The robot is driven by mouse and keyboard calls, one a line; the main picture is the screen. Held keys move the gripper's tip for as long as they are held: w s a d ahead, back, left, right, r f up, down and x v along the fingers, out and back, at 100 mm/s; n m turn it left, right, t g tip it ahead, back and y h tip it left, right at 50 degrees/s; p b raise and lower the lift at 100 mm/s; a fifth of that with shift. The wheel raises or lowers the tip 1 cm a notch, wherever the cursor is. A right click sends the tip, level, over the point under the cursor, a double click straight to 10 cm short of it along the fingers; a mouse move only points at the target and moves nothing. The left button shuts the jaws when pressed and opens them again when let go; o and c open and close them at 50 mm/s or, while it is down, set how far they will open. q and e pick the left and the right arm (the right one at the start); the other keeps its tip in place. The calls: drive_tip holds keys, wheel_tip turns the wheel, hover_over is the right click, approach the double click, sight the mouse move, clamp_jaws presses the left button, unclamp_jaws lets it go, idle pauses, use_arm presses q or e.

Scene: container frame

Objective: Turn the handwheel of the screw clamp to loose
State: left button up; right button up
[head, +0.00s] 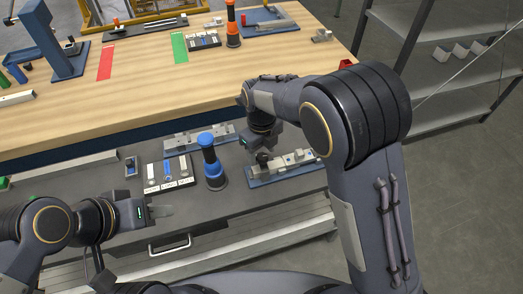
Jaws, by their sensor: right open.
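A clamp-like fixture on a blue base (285,172) sits on the lower grey surface at right of centre. It has grey blocks along its length and a small dark round part at its left end, which may be the handwheel. My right gripper (263,154) is open and points down at that dark part; its fingers overlap it, and I cannot tell whether they touch it. My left gripper (163,211) is over the front of the grey surface at left, away from the fixture. Its finger opening is not clear.
A blue-and-black upright tool (212,166) stands left of the fixture, beside a labelled block panel (170,174). Another blue-based fixture (200,138) lies behind. The raised wooden bench (180,85) has a free middle. A drawer handle (170,246) is at the front.

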drive_tip(key=shift+f, duration=0.4)
drive_tip(key=c, duration=1)
